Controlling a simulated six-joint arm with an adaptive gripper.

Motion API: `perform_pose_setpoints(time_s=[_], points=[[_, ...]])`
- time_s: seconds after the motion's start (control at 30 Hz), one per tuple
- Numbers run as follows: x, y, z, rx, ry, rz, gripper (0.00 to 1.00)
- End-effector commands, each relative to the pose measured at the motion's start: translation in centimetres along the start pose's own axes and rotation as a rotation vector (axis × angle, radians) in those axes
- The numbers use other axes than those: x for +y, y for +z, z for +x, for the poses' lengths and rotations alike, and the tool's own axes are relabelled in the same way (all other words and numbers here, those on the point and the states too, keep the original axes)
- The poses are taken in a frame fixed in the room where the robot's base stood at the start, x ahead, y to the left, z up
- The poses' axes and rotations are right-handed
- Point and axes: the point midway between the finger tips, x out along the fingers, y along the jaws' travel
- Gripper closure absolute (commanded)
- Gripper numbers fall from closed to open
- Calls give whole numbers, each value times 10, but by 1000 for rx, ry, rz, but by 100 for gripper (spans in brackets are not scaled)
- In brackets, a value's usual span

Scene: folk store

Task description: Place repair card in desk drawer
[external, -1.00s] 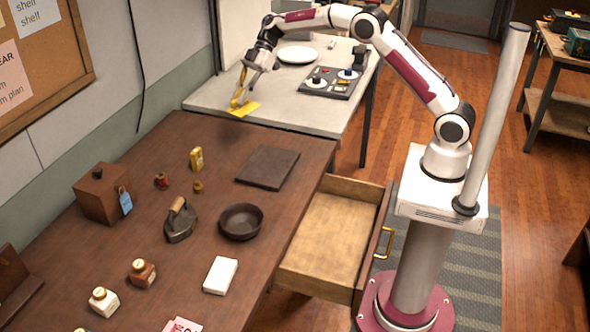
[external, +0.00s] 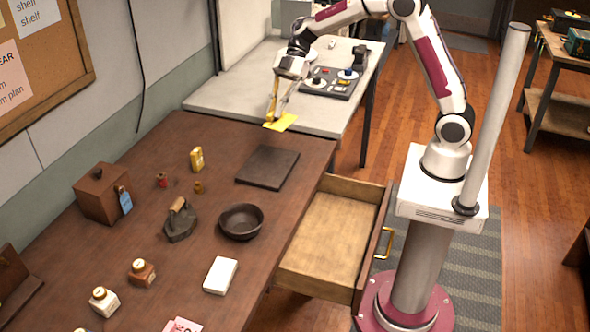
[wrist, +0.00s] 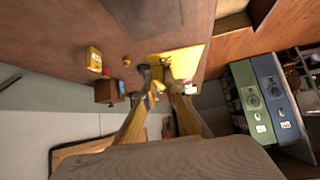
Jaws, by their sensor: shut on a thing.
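The yellow repair card (external: 281,122) is in my gripper (external: 273,119), near the far edge of the brown desk (external: 150,262). In the wrist view the yellow card (wrist: 184,58) shows between and beyond the fingertips of my gripper (wrist: 165,84), with dark marks on its face. My gripper is shut on the card, and the card looks raised off the surfaces. The desk drawer (external: 322,238) is pulled open at the desk's right side and looks empty. Its front has a brass handle (external: 384,243).
A dark flat pad (external: 267,166) lies on the desk between the card and the drawer. A round dark bowl (external: 241,221), an iron (external: 180,221) and a white box (external: 220,275) stand nearby. A grey table (external: 235,92) with a control panel (external: 332,82) adjoins the desk.

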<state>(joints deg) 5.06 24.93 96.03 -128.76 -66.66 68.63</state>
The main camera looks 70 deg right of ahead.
Motion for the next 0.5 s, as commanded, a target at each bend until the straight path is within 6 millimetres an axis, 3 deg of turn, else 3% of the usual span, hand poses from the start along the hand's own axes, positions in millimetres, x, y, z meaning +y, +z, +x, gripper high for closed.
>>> perform_pose_setpoints(time_s=[0.5], points=[[-102, -1, 10, -3, -49, -46, 100]])
